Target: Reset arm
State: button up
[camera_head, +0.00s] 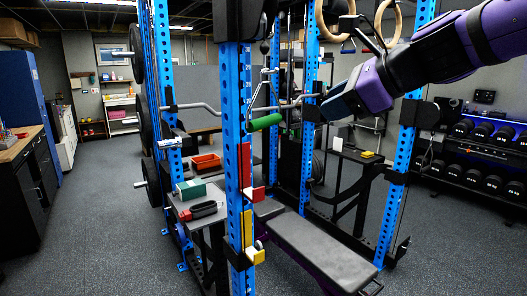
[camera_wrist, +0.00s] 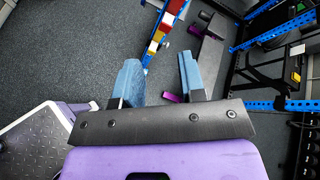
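My purple arm comes in from the upper right of the head view. My gripper (camera_head: 330,108) is raised in front of the blue power rack (camera_head: 232,130), at about the height of its bar. In the wrist view my gripper (camera_wrist: 158,65) shows two blue fingers set apart, with only floor and rack parts beyond them. It is open and holds nothing.
A black bench (camera_head: 320,248) stands inside the rack. Dumbbell racks (camera_head: 485,170) line the right. Floor (camera_head: 100,235) at left is clear.

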jog(key=s+d+f+n+g+h, duration=0.1)
jog(key=s+d+f+n+h, duration=0.3)
jog(key=s+d+f+n, duration=0.2)
jog(key=s+d+f+n+g+h, duration=0.2)
jog(key=s+d+f+n+h, duration=0.2)
jog(key=s+d+n, duration=0.6)
notch_tip(320, 180, down, 2)
jog(key=s+n, duration=0.2)
jog(key=n, duration=0.3)
jog(key=shift+s+d+f, duration=0.2)
jog(key=shift+s+d, duration=0.15)
dwell(0.5)
